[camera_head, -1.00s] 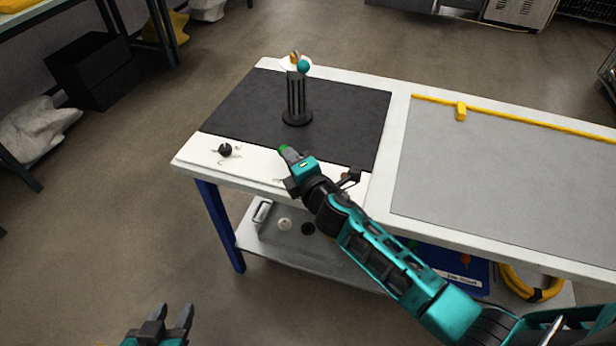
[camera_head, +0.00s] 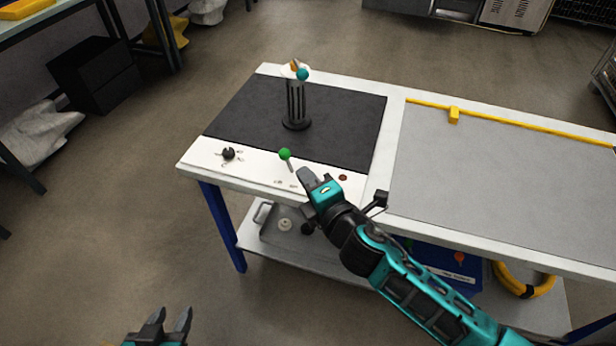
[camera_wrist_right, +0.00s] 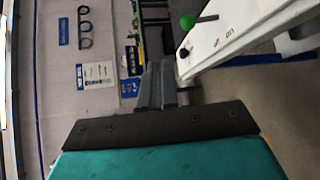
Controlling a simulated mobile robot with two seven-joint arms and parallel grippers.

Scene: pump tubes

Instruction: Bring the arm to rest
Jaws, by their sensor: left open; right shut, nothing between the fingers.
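My right gripper (camera_head: 308,178) is shut and empty in the head view, over the front edge of the workbench. Its arm reaches in from the lower right. In the right wrist view its closed fingers (camera_wrist_right: 158,85) stand at the middle, close to the white bench edge in the picture. A lever with a green knob (camera_head: 285,154) stands on the white front strip, just left of the fingertips and apart from them; the green knob also shows in the right wrist view (camera_wrist_right: 187,22). My left gripper (camera_head: 172,326) is open and empty at the bottom left, over the floor.
The workbench has a black mat (camera_head: 250,115) with a dark pump stand (camera_head: 296,105) carrying a teal ball on top. A black rotary knob (camera_head: 228,153) sits on the front strip. A grey mat (camera_head: 500,180) lies to the right.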

